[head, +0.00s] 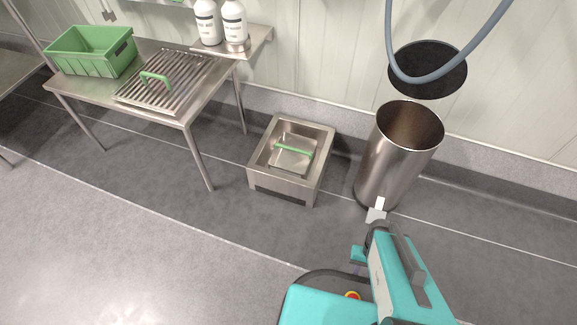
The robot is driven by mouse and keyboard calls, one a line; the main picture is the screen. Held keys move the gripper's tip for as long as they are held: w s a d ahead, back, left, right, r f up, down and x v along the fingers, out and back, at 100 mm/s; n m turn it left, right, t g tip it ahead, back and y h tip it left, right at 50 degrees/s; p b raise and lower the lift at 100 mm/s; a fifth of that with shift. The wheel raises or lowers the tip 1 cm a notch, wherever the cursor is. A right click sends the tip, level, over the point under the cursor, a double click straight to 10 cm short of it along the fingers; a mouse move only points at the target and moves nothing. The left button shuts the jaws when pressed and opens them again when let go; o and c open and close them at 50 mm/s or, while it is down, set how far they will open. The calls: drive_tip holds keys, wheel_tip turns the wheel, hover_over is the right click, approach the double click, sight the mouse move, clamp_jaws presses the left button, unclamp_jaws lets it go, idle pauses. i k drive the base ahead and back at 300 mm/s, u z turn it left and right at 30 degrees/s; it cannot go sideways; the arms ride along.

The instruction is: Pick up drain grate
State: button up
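The drain grate (174,91) is a slatted metal panel with a green handle (155,79). It lies on the steel table (79,89) at the upper left, close to the table's right end. My gripper (380,204) is at the right, low in front of a tall steel bin and far from the grate. Its pale tip shows small against the bin, so I cannot see whether the fingers are apart. No object is visible at the tip.
A green crate (107,66) stands left of the grate. White bottles (207,22) stand on a small shelf (262,36) behind. A square steel floor basin (281,186) holds a green-handled basket (290,163). The tall bin (388,169) stands right of it. Open floor (130,240) lies at the lower left.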

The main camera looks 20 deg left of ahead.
sight(160, 73)
drive_tip(key=u, duration=0.45)
drive_tip(key=k, duration=1.2)
drive_tip(key=u, duration=0.75)
drive_tip(key=i, duration=1.7)
drive_tip(key=z, duration=0.65)
drive_tip(key=k, duration=0.65)
drive_tip(key=z, duration=0.1)
